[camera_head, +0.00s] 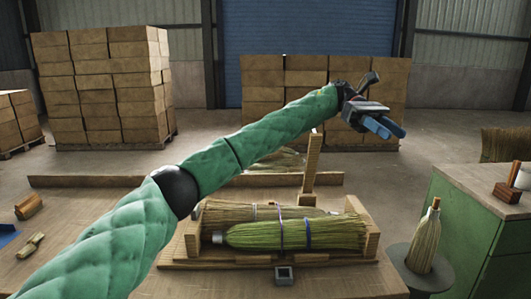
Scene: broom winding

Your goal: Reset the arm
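My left arm, in a green quilted sleeve (225,150), reaches from the lower left up to the right, above the workbench. Its gripper (388,128) has two blue fingers, seen apart with nothing between them. It is raised in the air, up and to the right of the wooden cradle (371,240), and touches nothing. In the cradle lie a green-bristled broom head (335,232) with blue bands and a tan one (237,213) behind it. My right gripper is not in view.
A wooden post (311,165) stands behind the cradle. A green cabinet (462,225) is at the right, with a broom head (424,240) standing upright on a round stand beside it. Small wooden tools (29,206) lie at the left. Stacked boxes (105,85) stand far back.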

